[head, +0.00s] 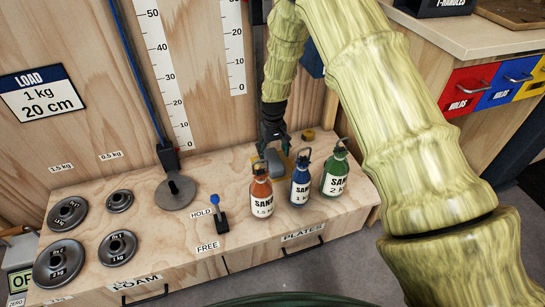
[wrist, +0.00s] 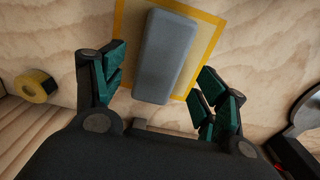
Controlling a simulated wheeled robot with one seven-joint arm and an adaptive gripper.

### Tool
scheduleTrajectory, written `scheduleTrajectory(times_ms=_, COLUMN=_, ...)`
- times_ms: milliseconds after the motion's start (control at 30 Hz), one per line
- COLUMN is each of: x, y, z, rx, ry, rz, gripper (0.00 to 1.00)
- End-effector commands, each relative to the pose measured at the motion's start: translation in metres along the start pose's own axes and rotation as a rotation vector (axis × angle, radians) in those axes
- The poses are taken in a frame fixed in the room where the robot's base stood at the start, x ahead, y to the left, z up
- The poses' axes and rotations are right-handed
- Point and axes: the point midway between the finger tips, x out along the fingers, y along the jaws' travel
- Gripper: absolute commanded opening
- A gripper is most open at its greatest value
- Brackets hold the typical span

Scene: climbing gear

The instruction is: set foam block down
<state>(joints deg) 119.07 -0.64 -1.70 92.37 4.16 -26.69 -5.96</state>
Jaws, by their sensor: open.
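The grey foam block (wrist: 165,58) lies on the wood surface inside a yellow-bordered square (wrist: 211,40) in the wrist view. It sits slightly askew to the border. My gripper (wrist: 160,88) is open, with its green-padded fingers apart on either side of the block's near end and clear of it. In the head view my gripper (head: 272,132) points down over the bench, behind the bottles. The block (head: 273,158) shows there only in part.
Orange (head: 261,191), blue (head: 300,183) and green (head: 335,172) sand bottles stand in front of the block. A yellow tape roll (wrist: 36,85) lies to the left in the wrist view. Weight plates (head: 68,215) and a hold lever (head: 220,215) are further left on the bench (head: 185,240).

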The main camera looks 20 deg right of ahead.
Motion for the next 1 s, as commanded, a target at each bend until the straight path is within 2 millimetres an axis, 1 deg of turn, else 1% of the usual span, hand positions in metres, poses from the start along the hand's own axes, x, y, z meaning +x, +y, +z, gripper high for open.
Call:
scheduleTrajectory(times_ms=33, x=-0.014, y=0.0, z=0.0, rx=0.0, ry=0.001, rz=0.0, gripper=0.73)
scheduleTrajectory(times_ms=200, x=-0.043, y=0.0, z=0.0, rx=0.0, ry=0.001, rz=0.0, gripper=0.73)
scheduleTrajectory(times_ms=300, x=-0.057, y=0.0, z=0.0, rx=0.0, ry=0.001, rz=0.0, gripper=0.73)
scheduleTrajectory(times_ms=400, x=-0.067, y=0.0, z=0.0, rx=0.0, ry=-0.001, rz=0.0, gripper=0.73)
scheduleTrajectory(times_ms=600, x=-0.075, y=0.0, z=0.001, rx=0.001, ry=-0.001, rz=0.0, gripper=0.73)
scheduleTrajectory(times_ms=900, x=-0.076, y=0.0, z=0.001, rx=0.0, ry=-0.001, rz=0.0, gripper=0.73)
scheduleTrajectory(times_ms=1000, x=-0.079, y=0.0, z=0.002, rx=0.001, ry=0.0, rz=0.001, gripper=0.73)
